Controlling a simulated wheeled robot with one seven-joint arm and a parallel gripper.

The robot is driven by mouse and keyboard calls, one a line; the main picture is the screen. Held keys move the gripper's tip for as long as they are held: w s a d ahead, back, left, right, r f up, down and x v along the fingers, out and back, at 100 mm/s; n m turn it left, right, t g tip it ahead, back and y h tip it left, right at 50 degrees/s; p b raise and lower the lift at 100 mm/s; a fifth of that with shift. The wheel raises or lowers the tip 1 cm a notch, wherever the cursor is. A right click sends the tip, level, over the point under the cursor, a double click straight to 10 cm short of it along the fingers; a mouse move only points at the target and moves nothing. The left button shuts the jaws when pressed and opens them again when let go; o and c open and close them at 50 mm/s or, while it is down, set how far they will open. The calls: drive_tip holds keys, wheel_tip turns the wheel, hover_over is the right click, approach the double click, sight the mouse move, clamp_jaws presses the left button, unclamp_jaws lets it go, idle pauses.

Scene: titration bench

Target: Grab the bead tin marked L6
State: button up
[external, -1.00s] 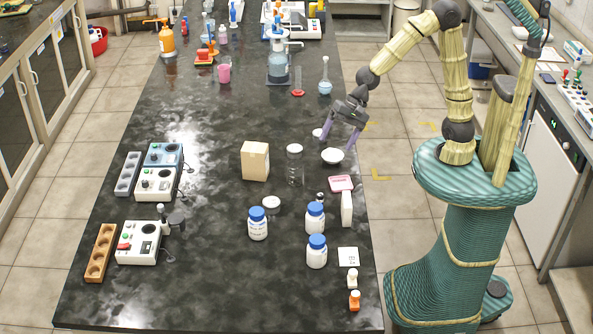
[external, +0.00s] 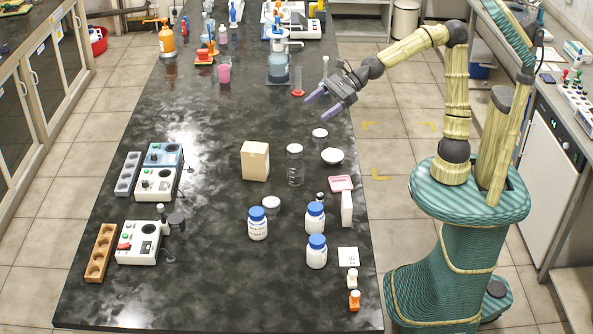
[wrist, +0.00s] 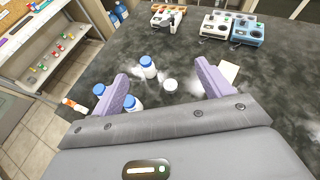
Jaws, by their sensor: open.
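Two low round tins with white lids stand on the dark bench. One tin (external: 271,203) is in the middle, beside a blue-capped jar; it also shows in the wrist view as a tin (wrist: 170,86) between my fingers. The other tin (external: 320,134) is farther back, near the right edge. I cannot read a mark on either, so I cannot tell which is L6.
Blue-capped jars (external: 258,224) stand close to the middle tin. A cardboard box (external: 255,161), a clear jar (external: 295,168) and a white bowl (external: 332,156) stand behind it. Instruments (external: 140,243) occupy the left. The front middle of the bench is clear.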

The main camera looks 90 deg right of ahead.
drive_tip(key=shift+m+t, duration=0.3)
drive_tip(key=shift+m, duration=0.2)
drive_tip(key=f, duration=2.6)
drive_tip(key=shift+s+d+f, duration=0.1)
drive_tip(key=shift+d+f, duration=0.15)
drive_tip(key=shift+d, duration=0.05)
approach(276, 200)
drive_tip(key=x, duration=0.4)
drive_tip(key=shift+f, duration=0.35)
drive_tip(key=x, duration=0.6)
drive_tip(key=shift+d, duration=0.1)
